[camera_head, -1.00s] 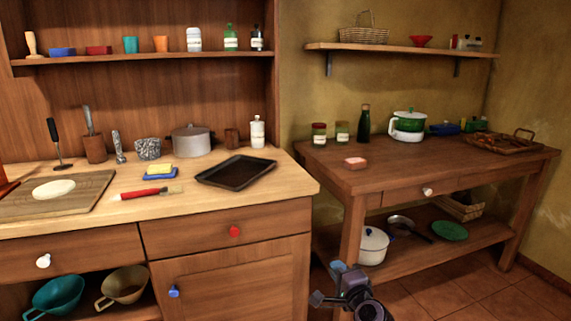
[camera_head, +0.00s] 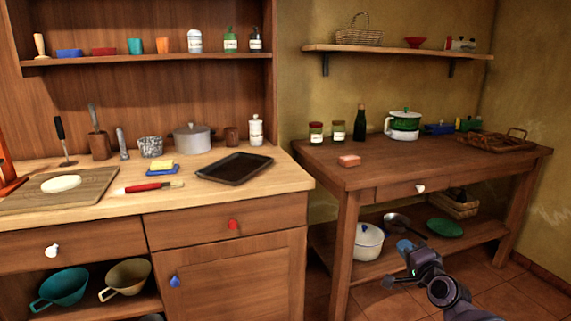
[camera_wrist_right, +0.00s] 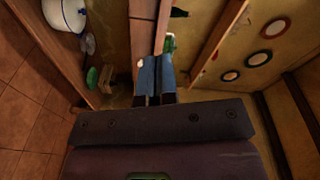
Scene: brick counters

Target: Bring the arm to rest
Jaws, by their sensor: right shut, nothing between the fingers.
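My right gripper (camera_head: 396,262) is low in front of the dark wooden table (camera_head: 425,172), at the right of the head view. Its blue fingertips overlap the lower shelf in the picture. In the right wrist view the two fingers (camera_wrist_right: 155,76) lie together, shut, with nothing between them. My left gripper does not show in the head view.
A pink block (camera_head: 349,160) lies on the tabletop. A lighter counter with a black tray (camera_head: 235,168) stands at left. Tiled floor (camera_head: 520,297) is open at right.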

